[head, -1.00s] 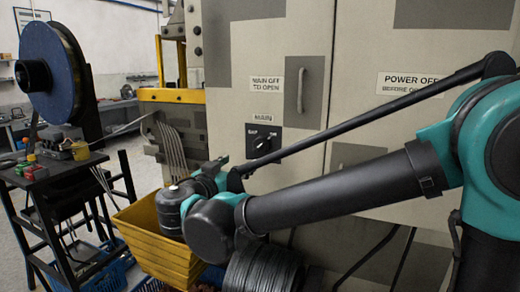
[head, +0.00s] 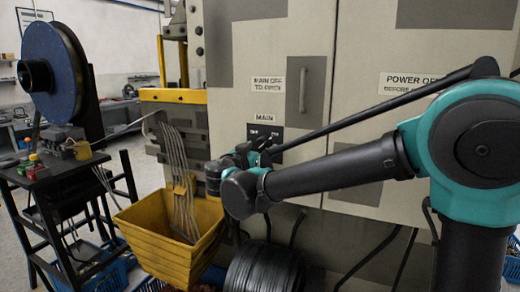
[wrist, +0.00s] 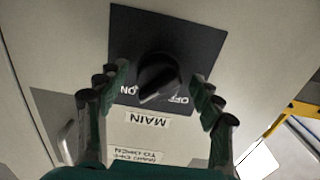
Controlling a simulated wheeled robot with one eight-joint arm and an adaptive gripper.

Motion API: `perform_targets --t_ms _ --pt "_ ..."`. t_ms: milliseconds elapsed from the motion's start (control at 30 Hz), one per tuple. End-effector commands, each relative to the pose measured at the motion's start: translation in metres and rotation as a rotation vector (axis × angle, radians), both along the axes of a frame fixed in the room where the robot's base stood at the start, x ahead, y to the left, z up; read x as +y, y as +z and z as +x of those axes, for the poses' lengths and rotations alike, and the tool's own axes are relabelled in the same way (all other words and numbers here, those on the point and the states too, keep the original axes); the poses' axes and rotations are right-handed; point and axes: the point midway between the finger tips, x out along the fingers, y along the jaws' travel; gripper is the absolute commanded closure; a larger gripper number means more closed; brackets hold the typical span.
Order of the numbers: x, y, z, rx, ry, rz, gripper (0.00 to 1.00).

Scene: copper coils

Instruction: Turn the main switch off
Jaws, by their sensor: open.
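The main switch is a black rotary knob (wrist: 158,79) on a black square plate (wrist: 205,40), upside down in the wrist view. ON is printed on the left there and OFF on the right. The knob's ridge slants, its lower end toward the ON side. My gripper (wrist: 160,82) is open, with one finger on each side of the knob; contact with it cannot be told. In the head view my gripper (head: 258,152) is at the cabinet front and hides most of the switch; part of the plate (head: 265,132) shows below the MAIN label (head: 264,118).
The grey cabinet (head: 360,40) has a door handle (head: 312,85) above and right of the switch. A yellow bin (head: 165,245) stands below left of my gripper. A black coil (head: 265,268) lies below my arm. A stand with a blue reel (head: 50,75) is at the left.

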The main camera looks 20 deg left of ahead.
Motion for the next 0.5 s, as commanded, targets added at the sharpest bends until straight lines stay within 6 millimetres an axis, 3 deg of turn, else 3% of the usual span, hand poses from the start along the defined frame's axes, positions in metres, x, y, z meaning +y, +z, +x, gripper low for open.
perform_targets --t_ms 200,500 --pt "0.0 0.0 0.0003 0.0 0.0 0.0 0.34" --pt "0.0 0.0 0.0 0.0 0.0 0.0 0.7"
